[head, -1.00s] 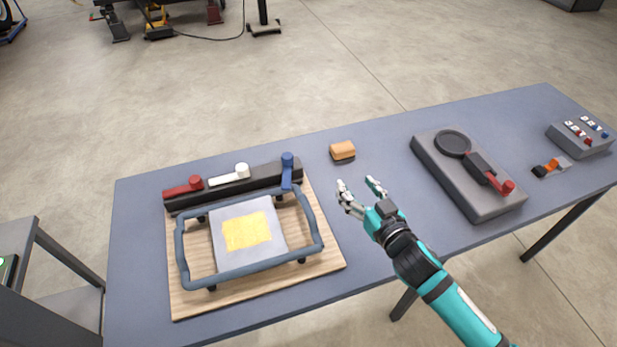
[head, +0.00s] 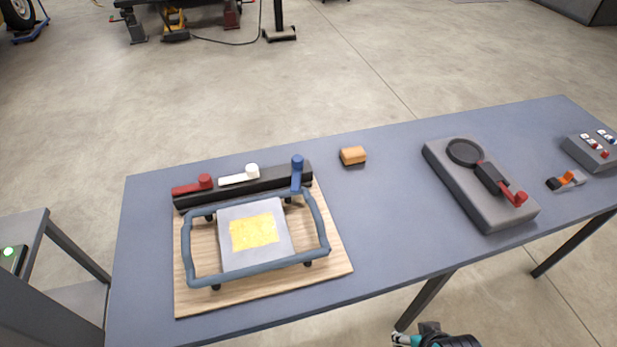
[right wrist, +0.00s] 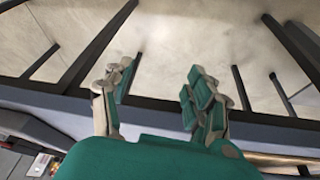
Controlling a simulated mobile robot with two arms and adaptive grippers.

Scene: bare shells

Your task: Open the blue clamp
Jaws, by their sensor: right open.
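The blue clamp (head: 297,174) is a lever with a round knob at the right end of a dark bar (head: 268,180). Its lever points toward the near side, at the back right corner of a blue-grey tube frame (head: 325,238). My right gripper (head: 412,336) is partly in the head view at the bottom edge, off the table's near side and far from the blue clamp. In the right wrist view its fingers (right wrist: 157,82) are apart and empty. My left gripper is not seen.
The frame surrounds a grey plate with a yellow patch (head: 253,232) on a wooden board (head: 335,263). An orange block (head: 353,155), a grey device with a red handle (head: 480,190) and a switch box (head: 592,152) also stand on the table (head: 385,230).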

